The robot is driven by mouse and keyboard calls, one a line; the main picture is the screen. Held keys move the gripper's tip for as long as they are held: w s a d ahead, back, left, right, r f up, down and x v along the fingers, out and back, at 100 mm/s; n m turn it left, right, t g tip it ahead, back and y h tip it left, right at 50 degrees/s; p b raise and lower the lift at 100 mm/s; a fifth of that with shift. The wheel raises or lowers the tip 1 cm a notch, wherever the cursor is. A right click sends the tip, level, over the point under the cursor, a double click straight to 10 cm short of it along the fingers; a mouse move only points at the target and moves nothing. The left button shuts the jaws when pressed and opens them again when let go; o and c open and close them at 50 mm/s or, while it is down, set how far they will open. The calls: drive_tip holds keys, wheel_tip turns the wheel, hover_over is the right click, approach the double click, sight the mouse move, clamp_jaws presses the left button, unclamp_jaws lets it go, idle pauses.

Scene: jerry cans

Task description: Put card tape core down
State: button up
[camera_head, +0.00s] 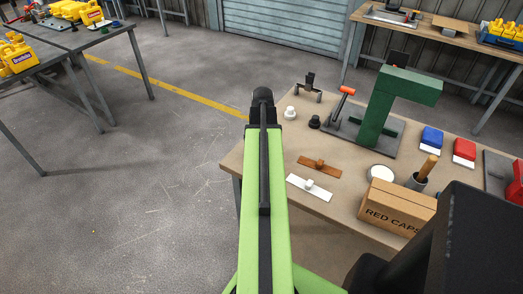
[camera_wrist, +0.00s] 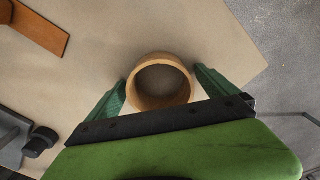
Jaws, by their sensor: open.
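The card tape core (camera_wrist: 146,98), a tan cardboard ring, sits on the tan tabletop in the wrist view with its open hole facing the camera. My gripper (camera_wrist: 162,82) is open, with one green finger to the left of the ring and one to the right. In the head view my arm hides the core and the fingers.
In the wrist view, the table edge lies right of the core, with grey floor beyond.

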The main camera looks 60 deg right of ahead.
drive_tip(key=shift+r, duration=0.1)
wheel_tip(320, 180, up, 12)
drive_tip(key=p, duration=1.2)
drive_tip(key=w+a+n, duration=0.4)
drive_tip(key=w+a, duration=1.3)
drive_tip(key=a, duration=0.5)
drive_tip(key=w+a+n, duration=0.1)
drive_tip(key=w+a, duration=0.1)
drive_tip(key=a, duration=1.2)
drive_tip(key=w+a+n, duration=0.2)
drive_tip(key=a, duration=1.2)
drive_tip(key=shift+w+a, duration=0.4)
